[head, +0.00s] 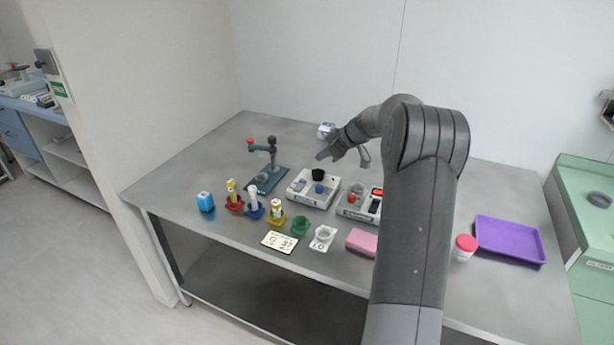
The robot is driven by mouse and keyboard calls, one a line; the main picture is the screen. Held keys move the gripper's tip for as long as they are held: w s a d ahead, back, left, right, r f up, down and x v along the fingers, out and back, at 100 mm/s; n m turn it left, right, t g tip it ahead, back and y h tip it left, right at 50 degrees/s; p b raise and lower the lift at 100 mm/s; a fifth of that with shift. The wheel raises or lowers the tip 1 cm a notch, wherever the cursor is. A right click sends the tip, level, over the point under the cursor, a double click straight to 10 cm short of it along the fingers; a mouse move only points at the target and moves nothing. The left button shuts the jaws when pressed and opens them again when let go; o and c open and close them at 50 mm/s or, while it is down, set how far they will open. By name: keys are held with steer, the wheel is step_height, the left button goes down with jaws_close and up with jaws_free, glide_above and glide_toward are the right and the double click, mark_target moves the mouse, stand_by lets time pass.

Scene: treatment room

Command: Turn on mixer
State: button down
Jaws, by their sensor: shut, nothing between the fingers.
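The mixer (302,199) appears to be the low white device in the middle of the steel table. It has a black round cup (318,174) at its back, a blue knob or button on its top (319,188) and a grey patch to the left. I cannot tell whether it is running. My gripper (322,156) is above and behind the black cup in the picture, reaching in from the right. It is shut and holds nothing. It seems apart from the mixer.
A second white device (347,209) with a red display stands right of the mixer.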

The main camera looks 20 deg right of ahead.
steer(key=shift+w+d+f, duration=0.3)
steer(key=shift+d+f, duration=0.1)
steer(key=shift+d, duration=0.1)
glide_above(300, 186)
steer(key=d, duration=0.2)
steer(key=f, duration=0.6)
steer(key=shift+s+d+f, duration=0.2)
steer(key=shift+s+f, duration=0.05)
steer(key=shift+f, duration=0.1)
steer(key=f, duration=0.3)
steer(key=shift+w+d+f, duration=0.1)
steer(key=shift+w+f, duration=0.1)
steer(key=shift+w, duration=0.1)
steer(key=shift+f, duration=0.4)
steer(key=shift+d+f, duration=0.1)
